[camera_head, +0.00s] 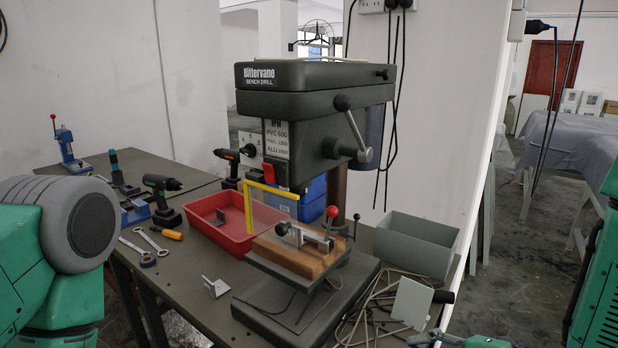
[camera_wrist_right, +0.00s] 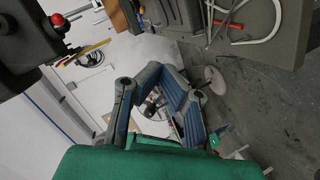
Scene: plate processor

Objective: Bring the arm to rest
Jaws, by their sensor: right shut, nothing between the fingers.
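My right gripper (camera_wrist_right: 165,100) shows in the right wrist view, with grey-blue fingers in front of its green wrist. It is shut with nothing held, over the floor beside the bench. My left arm (camera_head: 50,250) comes in at the left edge, green with a grey round joint. Its gripper is outside the picture.
A bench drill (camera_head: 315,95) with a wooden block (camera_head: 305,256) in it stands on the workbench (camera_head: 205,310). A red tray (camera_head: 212,232), a grey bin (camera_head: 417,245), a small bent plate (camera_head: 215,286) and a pale plate (camera_head: 411,303) are nearby.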

